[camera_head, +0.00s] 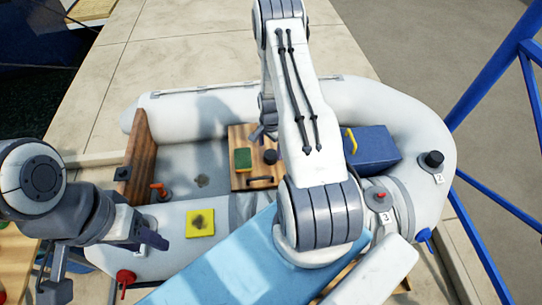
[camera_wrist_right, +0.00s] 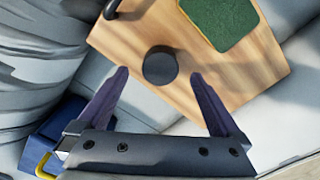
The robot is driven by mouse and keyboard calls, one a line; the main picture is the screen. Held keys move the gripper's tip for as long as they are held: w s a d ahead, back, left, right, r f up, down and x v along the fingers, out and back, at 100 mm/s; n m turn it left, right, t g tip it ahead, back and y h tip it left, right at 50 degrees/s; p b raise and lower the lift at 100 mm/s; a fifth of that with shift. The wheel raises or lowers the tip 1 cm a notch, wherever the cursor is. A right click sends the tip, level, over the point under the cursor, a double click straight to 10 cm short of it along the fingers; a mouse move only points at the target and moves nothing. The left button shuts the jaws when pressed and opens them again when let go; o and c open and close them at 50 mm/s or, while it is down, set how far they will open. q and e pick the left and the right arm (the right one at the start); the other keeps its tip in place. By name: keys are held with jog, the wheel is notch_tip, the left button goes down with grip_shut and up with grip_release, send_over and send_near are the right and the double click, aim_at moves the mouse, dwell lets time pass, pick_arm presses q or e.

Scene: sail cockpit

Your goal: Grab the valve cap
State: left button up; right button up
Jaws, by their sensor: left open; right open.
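A round black cap (camera_head: 270,157), which looks like the valve cap, sits upright on a wooden board (camera_head: 239,137) inside the grey inflatable boat. In the right wrist view the black cap (camera_wrist_right: 160,66) shows between and just beyond the fingertips of my right gripper (camera_wrist_right: 160,74), which is open and empty. In the head view my right gripper (camera_head: 262,133) is partly hidden by its own arm, at the board's far side. My left gripper (camera_head: 102,258) is open and empty over the boat's near left tube.
A green sponge (camera_head: 242,158) and a black handle (camera_head: 261,181) are close to the cap on the board. A blue box (camera_head: 372,149) with a yellow handle stands right. Another black cap (camera_head: 433,160) is on the right tube.

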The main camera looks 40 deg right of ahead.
aim_at(271, 153)
jog(key=f, duration=0.2)
jog(key=f+p, duration=0.1)
jog(key=f, duration=0.1)
jog(key=shift+d, duration=0.35)
jog(key=shift+f, duration=0.6)
jog(key=c, duration=1.5)
jog(key=shift+c, duration=0.2)
jog(key=shift+w+r, duration=0.1)
